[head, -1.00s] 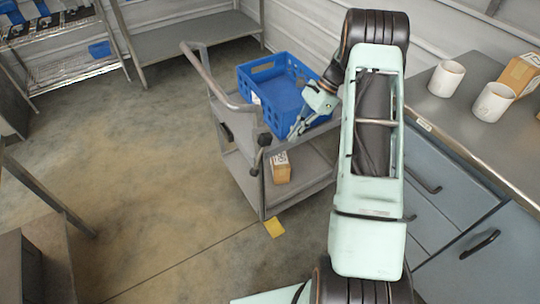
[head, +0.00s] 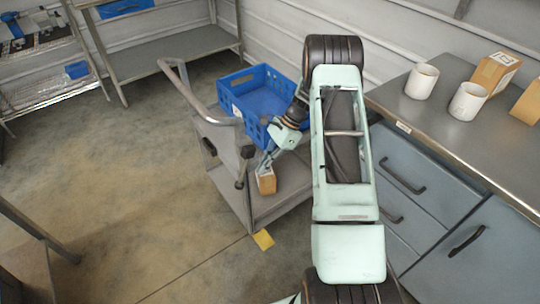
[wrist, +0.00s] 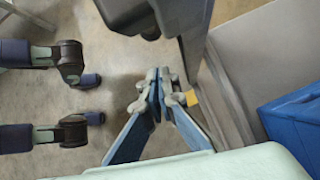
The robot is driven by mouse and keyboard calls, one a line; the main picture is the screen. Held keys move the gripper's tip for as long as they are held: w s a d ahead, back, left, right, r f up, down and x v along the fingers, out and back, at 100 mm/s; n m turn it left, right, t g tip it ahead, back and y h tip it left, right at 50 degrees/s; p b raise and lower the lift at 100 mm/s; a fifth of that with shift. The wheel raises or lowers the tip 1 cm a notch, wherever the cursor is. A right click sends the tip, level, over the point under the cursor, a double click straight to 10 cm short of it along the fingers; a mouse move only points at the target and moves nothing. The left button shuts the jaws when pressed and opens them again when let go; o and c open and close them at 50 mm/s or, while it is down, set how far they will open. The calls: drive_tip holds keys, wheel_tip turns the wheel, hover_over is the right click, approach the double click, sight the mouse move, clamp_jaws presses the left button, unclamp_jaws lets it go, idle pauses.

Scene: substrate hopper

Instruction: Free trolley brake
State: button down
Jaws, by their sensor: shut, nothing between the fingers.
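The grey trolley (head: 232,200) stands in the middle of the head view, with a tubular push handle (head: 178,82) on its left end. A dark lever with a knob (head: 246,152) sits on its near corner post; I cannot tell for certain that it is the brake. My gripper (head: 265,168) is just right of that post, pointing down, in front of a small cardboard box (head: 266,183) on the lower shelf. In the wrist view my gripper (wrist: 158,80) has its fingertips together and empty. A dark part (wrist: 135,18) lies just beyond them, apart in the picture.
A blue crate (head: 258,92) sits on the trolley's top. A yellow piece (head: 263,240) lies on the floor by the trolley. A counter (head: 440,112) with white cups (head: 421,81) and boxes stands at right.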

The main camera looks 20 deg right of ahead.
sight(244, 170)
drive_tip(key=shift+s+a+r, duration=0.1)
drive_tip(key=shift+a+r, duration=0.05)
drive_tip(key=shift+a, duration=0.5)
drive_tip(key=shift+s+a+r, duration=0.1)
drive_tip(key=shift+a+r, duration=0.1)
drive_tip(key=shift+a, duration=0.5)
drive_tip(key=shift+s+a+r, duration=0.1)
drive_tip(key=shift+a+r, duration=0.05)
drive_tip(key=shift+a, duration=0.5)
